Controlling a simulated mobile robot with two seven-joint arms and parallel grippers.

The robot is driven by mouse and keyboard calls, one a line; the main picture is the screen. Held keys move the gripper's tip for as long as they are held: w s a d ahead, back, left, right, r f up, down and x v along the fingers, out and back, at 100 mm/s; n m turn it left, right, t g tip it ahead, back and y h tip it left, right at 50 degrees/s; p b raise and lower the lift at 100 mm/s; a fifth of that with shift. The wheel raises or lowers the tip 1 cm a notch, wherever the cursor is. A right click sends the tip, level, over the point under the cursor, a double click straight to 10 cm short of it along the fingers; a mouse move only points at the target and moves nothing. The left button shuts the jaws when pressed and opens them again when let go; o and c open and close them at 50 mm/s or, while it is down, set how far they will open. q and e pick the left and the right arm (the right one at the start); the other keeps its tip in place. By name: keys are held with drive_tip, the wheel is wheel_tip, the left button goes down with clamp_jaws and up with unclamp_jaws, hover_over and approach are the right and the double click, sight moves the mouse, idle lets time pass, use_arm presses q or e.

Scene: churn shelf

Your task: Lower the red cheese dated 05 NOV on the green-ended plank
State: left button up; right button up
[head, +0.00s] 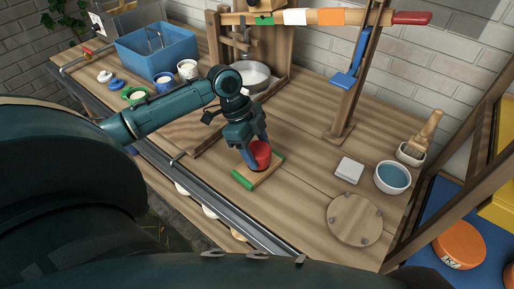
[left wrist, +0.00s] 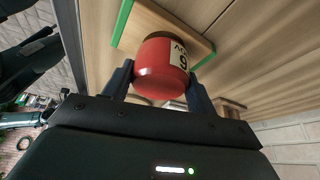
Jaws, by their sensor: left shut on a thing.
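A red cheese (head: 261,152) is between the fingers of my left gripper (head: 253,150), which is shut on it. It also shows in the left wrist view (left wrist: 158,72), with a pale label partly in sight; I make out "NOV" and one digit, not the whole date. The plank with green ends (head: 262,174) lies on the bench directly under the cheese; its green end and wood show in the left wrist view (left wrist: 122,22). The cheese looks upright over the plank; I cannot tell whether it touches. My right gripper is not in view.
A small grey block (head: 348,169), a bowl of blue liquid (head: 392,178) and a round wooden board (head: 354,219) stand to the right. A wooden press frame (head: 283,45) and metal pan (head: 254,78) are behind. A blue bin (head: 157,50) stands back left.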

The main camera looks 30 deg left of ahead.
use_arm(q)
drive_tip(key=shift+f, duration=0.55)
idle(0.4)
drive_tip(key=o, duration=1.2)
drive_tip(key=shift+c, duration=0.2)
drive_tip(key=w+v, duration=0.1)
drive_tip(key=v, duration=1.2)
drive_tip(key=shift+s, duration=0.45)
drive_tip(key=shift+r, duration=0.15)
